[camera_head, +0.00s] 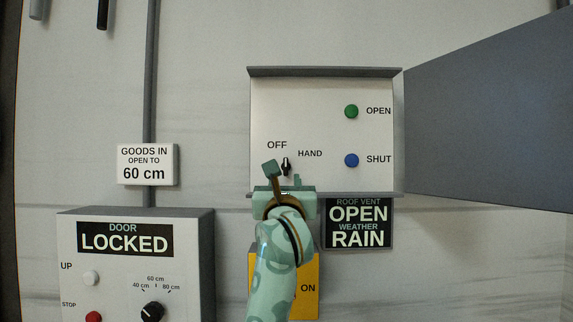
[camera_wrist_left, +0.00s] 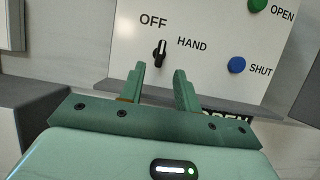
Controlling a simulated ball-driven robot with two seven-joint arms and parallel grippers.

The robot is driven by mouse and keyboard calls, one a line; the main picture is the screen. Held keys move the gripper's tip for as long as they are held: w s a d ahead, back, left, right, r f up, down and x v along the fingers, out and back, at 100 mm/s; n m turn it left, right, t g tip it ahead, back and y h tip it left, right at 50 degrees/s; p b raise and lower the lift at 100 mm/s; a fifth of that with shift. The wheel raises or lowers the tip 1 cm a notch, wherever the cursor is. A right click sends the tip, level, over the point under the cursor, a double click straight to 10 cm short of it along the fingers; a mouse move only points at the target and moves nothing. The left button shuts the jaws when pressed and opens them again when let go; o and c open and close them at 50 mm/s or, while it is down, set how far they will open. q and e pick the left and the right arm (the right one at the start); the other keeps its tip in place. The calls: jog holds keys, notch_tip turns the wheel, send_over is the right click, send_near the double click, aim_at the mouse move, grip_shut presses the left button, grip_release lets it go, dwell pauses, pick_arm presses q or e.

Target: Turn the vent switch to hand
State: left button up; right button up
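The vent switch (camera_head: 286,166) is a small black knob with a white mark, low on the white panel of the open vent box, below OFF and left of HAND. In the left wrist view the switch (camera_wrist_left: 160,52) points roughly straight up, closer to OFF than to HAND. My left gripper (camera_head: 284,174) is just in front of and below the switch and partly covers it in the head view. In the left wrist view the left gripper (camera_wrist_left: 159,72) has its fingers apart, with nothing between them; the switch shows just beyond the fingertips. My right gripper is not in view.
A green OPEN button (camera_head: 351,111) and a blue SHUT button (camera_head: 351,160) sit to the right. The box's grey door (camera_head: 480,110) stands open at right. A lower ledge juts out near my gripper. A sign reads ROOF VENT OPEN, WEATHER RAIN (camera_head: 358,223). The door control box (camera_head: 190,250) is lower left.

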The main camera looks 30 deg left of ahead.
aim_at(286, 167)
pick_arm(q)
jog(key=x, duration=0.2)
jog(key=p+x, duration=0.1)
jog(key=x, duration=0.3)
jog(key=shift+r, duration=0.3)
jog(key=shift+w+a+p, duration=0.2)
jog(key=shift+w+p, duration=0.1)
jog(key=shift+w, duration=0.05)
jog(key=shift+c, duration=0.6)
grip_shut()
